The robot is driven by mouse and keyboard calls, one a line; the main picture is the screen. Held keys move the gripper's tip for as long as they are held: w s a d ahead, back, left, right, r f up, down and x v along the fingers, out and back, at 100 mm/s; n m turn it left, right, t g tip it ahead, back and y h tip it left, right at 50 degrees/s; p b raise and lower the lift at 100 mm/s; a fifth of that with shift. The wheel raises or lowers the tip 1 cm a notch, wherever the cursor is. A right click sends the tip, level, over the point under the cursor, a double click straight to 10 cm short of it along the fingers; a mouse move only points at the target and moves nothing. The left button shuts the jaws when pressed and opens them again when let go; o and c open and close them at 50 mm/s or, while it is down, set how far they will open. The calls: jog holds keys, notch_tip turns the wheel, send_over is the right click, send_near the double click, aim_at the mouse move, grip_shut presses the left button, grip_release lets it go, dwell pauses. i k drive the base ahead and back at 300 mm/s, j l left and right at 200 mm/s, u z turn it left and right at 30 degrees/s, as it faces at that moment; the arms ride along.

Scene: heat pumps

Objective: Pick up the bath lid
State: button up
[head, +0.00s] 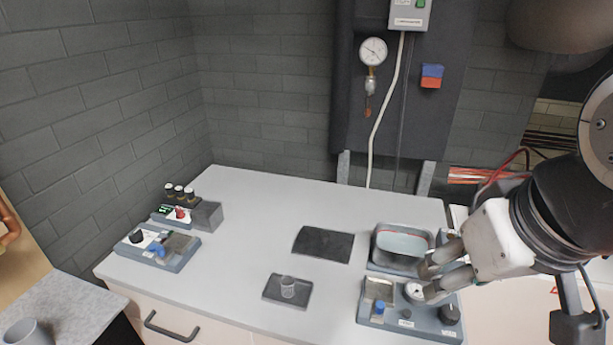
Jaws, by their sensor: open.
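A dark, flat rectangular plate (323,244), which looks like the bath lid, lies on the grey bench left of the bath. I see no handle on it. The bath (376,250) is a grey metal tub with pale water, uncovered at the top. My gripper (427,280) is open at the right of the bench, fingers pointing left, in front of the bath's right front corner and over the rear of the control unit. It is well to the right of the dark plate and appears empty. Its fingers partly hide the bath corner and the unit's gauge.
A control unit (402,323) with knobs stands in front of the bath. Two devices (157,250) and a grey block (207,216) stand at the left. The bench's back middle is clear.

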aim_at(315, 243)
jog(key=k+j+z, duration=0.15)
jog(key=j, duration=0.3)
jog(key=j+z, duration=0.1)
jog(key=j, duration=0.3)
jog(key=k+j+z, duration=0.15)
jog(key=j, duration=0.3)
jog(key=k+j+z, duration=0.15)
jog(key=j, duration=0.25)
jog(key=k+j+z, duration=0.1)
jog(key=j, duration=0.25)
jog(key=k, duration=0.05)
